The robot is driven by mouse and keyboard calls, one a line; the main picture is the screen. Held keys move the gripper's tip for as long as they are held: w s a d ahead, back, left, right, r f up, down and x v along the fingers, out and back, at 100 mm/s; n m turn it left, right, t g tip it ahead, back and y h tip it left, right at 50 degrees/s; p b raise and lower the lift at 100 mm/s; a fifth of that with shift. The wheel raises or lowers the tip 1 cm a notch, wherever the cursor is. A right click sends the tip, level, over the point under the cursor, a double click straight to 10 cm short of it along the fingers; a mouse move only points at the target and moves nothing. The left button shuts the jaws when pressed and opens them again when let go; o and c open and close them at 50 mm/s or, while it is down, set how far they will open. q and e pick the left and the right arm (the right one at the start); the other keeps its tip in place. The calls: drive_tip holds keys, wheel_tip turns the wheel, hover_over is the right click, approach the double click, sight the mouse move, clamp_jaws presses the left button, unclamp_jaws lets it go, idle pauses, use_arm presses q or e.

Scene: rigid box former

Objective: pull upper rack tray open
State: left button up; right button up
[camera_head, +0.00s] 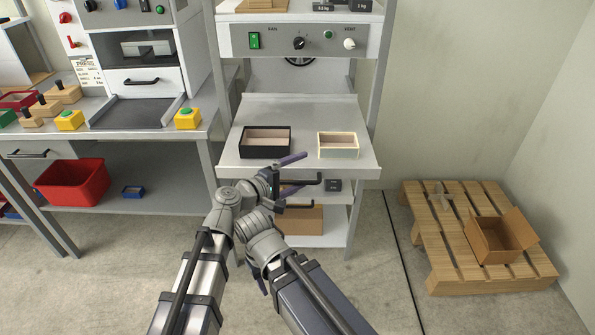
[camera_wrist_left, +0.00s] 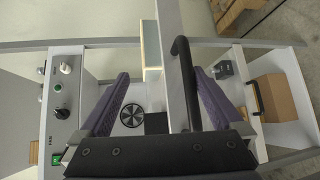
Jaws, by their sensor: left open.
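The upper rack tray (camera_head: 300,165) is a flat grey tray in the white rack, with its front part in front of the posts. Its black bar handle (camera_head: 312,182) is on the front edge, partly hidden by my gripper. My left gripper (camera_head: 291,174) is at the handle. In the left wrist view the black handle (camera_wrist_left: 185,75) lies between the two spread purple fingers of my left gripper (camera_wrist_left: 165,90), closer to the right finger. The fingers do not look closed on it.
A black-rimmed box (camera_head: 265,153) and a cream box (camera_head: 338,153) stand on the tray. A cardboard box (camera_head: 300,220) sits lower in the rack. A workbench (camera_head: 145,130) stands left, a wooden pallet (camera_head: 450,260) right.

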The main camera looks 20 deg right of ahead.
use_arm(q)
wheel_tip(320, 180, up, 6)
drive_tip(key=p, duration=0.4)
drive_tip(key=shift+w+p, duration=0.35)
drive_tip(key=shift+w, duration=0.1)
drive_tip(key=shift+s+a+r, duration=0.1)
drive_tip(key=shift+r, duration=0.3)
drive_tip(key=shift+c, duration=0.6)
drive_tip(key=shift+s+a+r, duration=0.3)
drive_tip(key=shift+s+r, duration=0.1)
drive_tip(key=shift+s, duration=0.05)
use_arm(e)
wheel_tip(320, 180, up, 7)
use_arm(q)
drive_tip(key=shift+s+f, duration=0.1)
drive_tip(key=shift+w+d+f, duration=0.2)
drive_tip(key=shift+w+f, duration=0.05)
drive_tip(key=shift+f, duration=0.1)
drive_tip(key=shift+s+a+f+b, duration=0.15)
drive_tip(key=shift+f+b, duration=0.15)
drive_tip(key=shift+b, duration=0.15)
drive_tip(key=b, duration=0.8)
approach(293, 173)
drive_tip(key=x, duration=0.4)
drive_tip(key=shift+b+x, duration=0.6)
drive_tip(key=shift+x, duration=3.3)
use_arm(e)
wheel_tip(293, 173, down, 11)
drive_tip(key=shift+s+d, duration=0.15)
